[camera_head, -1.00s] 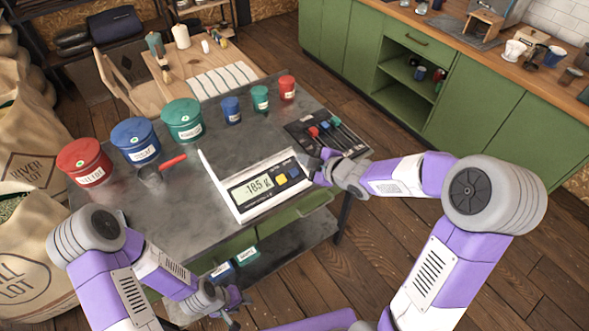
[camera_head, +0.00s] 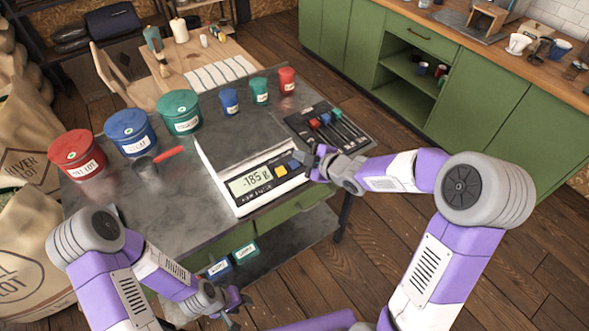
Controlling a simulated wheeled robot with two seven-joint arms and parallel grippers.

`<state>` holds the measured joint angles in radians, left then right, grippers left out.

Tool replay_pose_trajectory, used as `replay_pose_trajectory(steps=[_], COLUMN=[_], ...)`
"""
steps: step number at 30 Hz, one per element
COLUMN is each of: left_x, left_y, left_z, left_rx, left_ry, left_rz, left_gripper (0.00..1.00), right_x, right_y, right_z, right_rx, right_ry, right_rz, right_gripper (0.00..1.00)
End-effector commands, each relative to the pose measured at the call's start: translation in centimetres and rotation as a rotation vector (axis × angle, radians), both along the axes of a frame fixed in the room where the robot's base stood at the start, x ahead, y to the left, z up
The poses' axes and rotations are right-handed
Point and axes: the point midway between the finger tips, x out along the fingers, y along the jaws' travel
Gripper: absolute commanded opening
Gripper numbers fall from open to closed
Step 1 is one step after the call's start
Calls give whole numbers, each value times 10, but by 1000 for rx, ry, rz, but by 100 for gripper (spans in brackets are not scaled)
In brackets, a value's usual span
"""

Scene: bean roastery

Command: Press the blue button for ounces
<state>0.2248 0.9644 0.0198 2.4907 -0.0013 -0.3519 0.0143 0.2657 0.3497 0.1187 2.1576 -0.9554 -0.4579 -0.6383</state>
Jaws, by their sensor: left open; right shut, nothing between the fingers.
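The white scale (camera_head: 222,160) stands on the dark metal table, its black front panel showing "-185 g" on the display (camera_head: 250,182). A yellow button (camera_head: 280,170) is right of the display, and the blue button (camera_head: 294,163) is right of the yellow one, partly covered by my gripper's fingers. My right gripper (camera_head: 303,158) is shut and empty, its tips at the panel's right end, over or beside the blue button; I cannot tell if they touch it. My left gripper (camera_head: 234,306) is open and empty, low in front of the table, away from the scale.
Red (camera_head: 77,156), blue (camera_head: 131,134) and green (camera_head: 179,113) tubs stand left of the scale, with a red-handled scoop (camera_head: 150,167). Small cups (camera_head: 229,102) line the back. A dark tray with coloured-handled tools (camera_head: 352,138) lies behind my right gripper.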

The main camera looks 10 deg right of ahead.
Motion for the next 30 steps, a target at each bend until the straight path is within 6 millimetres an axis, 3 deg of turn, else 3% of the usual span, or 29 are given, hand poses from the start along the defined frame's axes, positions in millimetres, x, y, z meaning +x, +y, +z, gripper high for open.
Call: replay_pose_trajectory(steps=[1, 8, 30], left_x=[0, 0, 0], left_y=[0, 0, 0], left_z=[-12, -30, -31], left_rx=[0, 0, 0], left_ry=[0, 0, 0], left_rz=[0, 0, 0], left_gripper=[43, 43, 43], right_x=[2, 10, 11], right_y=[1, 4, 4], right_z=[-13, -32, -32], right_rx=[1, 1, 0], right_ry=[0, 0, -1], right_rz=[1, 1, -1], right_gripper=[0, 0, 0])
